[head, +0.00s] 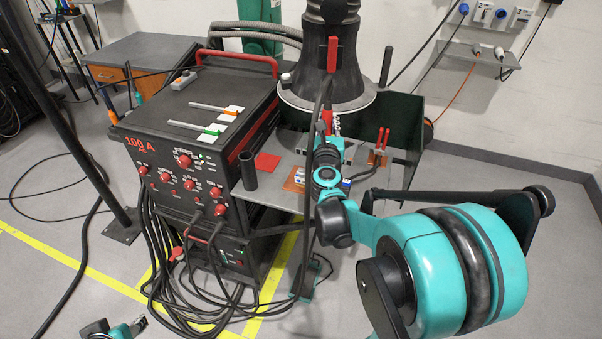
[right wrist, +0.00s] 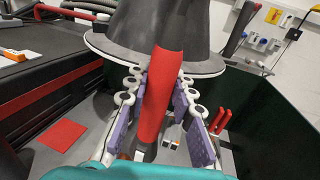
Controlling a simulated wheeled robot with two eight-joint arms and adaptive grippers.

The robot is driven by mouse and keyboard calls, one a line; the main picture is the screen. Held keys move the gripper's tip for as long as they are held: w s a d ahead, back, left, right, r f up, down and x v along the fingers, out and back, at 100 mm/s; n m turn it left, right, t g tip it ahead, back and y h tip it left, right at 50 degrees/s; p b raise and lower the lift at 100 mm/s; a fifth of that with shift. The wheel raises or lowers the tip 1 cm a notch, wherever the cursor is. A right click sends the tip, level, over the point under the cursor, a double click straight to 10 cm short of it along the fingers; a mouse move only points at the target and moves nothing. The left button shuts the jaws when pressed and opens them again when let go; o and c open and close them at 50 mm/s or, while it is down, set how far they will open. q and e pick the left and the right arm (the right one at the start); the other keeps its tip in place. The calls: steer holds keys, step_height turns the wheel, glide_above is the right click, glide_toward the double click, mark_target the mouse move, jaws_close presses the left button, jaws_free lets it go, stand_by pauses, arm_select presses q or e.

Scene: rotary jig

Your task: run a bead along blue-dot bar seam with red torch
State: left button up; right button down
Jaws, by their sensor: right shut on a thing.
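The red torch (right wrist: 158,98) stands between the purple-padded fingers of my right gripper (right wrist: 155,112), which is shut on it. In the head view the torch's red handle (head: 326,121) shows just beyond my right gripper (head: 328,142), above the grey jig table (head: 270,183) and below the dark hood. The torch tip is hidden. A small blue-marked piece (head: 346,184) shows beside my right wrist, but the bar seam is largely hidden. My left gripper (head: 138,325) shows only partly at the bottom left; its opening is unclear.
The hood (head: 333,75) hangs low over the table, with a red-handled piece (head: 332,54) on its front. A dark green screen (head: 400,122) closes the back right. Red pliers (head: 381,140) stand at the right. The welding machine (head: 190,150) is left, with cables below.

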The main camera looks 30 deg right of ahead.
mark_target(327, 109)
steer(key=shift+r+p, duration=2.15)
steer(key=shift+r, duration=0.45)
steer(key=shift+f, duration=0.1)
